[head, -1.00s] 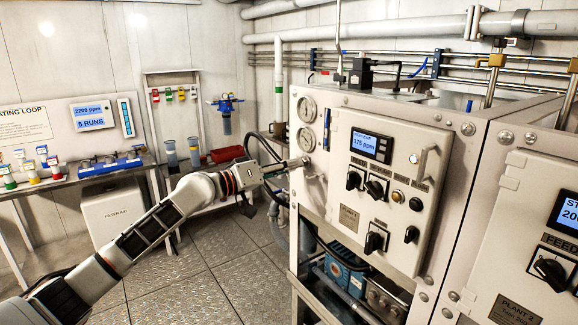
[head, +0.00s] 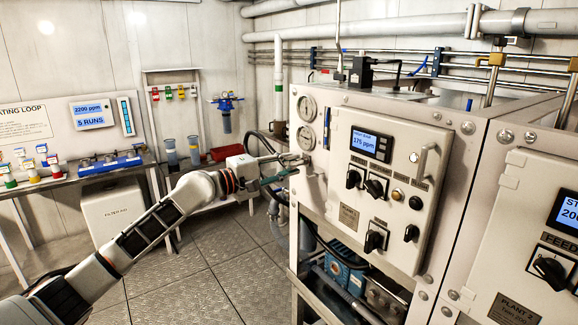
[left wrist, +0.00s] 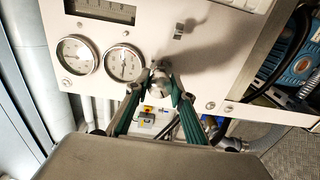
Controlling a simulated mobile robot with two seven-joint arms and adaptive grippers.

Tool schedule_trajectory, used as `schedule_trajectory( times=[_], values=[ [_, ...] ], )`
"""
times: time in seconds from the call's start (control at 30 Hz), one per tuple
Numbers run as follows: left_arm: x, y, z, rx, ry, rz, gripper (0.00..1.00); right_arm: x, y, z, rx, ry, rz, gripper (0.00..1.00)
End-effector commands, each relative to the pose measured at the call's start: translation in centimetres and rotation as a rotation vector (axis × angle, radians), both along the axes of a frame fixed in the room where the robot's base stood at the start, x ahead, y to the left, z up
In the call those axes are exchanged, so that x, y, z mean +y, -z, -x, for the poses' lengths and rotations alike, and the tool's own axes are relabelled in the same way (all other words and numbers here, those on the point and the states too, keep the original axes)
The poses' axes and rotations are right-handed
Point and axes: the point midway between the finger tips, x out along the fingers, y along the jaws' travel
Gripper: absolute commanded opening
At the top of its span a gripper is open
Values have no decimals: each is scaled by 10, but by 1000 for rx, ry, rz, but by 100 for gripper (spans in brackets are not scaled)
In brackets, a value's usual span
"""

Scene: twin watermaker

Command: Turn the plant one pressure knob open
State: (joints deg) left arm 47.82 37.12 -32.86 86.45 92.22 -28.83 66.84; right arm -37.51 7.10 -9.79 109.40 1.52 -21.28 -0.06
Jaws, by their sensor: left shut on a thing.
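The plant one cabinet (head: 340,215) stands right of centre with a display reading 175 ppm. The metallic pressure knob (left wrist: 160,76) sticks out of its side panel, below and beside two round gauges. My left gripper (left wrist: 160,84) has its two green-sided fingers on either side of the knob, shut on it. In the head view my left gripper (head: 300,163) reaches the side panel just below the gauges (head: 306,122), and its fingers mostly hide the knob there. My right gripper is not in view.
Black knobs and a handle (head: 424,160) are on the cabinet front. The plant two cabinet (head: 520,240) stands at the right. A bench (head: 80,180) with small coloured items is at the left. The floor (head: 190,275) between is clear.

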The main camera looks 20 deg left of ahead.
Motion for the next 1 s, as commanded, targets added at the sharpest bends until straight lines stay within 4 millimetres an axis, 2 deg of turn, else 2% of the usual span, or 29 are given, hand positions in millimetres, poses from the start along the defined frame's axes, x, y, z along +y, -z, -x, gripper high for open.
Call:
schedule_trajectory(
  times=[0.4, 0.97, 1.0],
  values=[
    [0, 1, 0, 124, 1, 156, 2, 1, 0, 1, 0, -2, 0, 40],
    [0, 1, 0, 142, 0, 180, 2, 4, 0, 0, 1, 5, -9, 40],
    [0, 1, 0, 142, 0, 180, 28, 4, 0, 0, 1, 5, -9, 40]
  ],
)
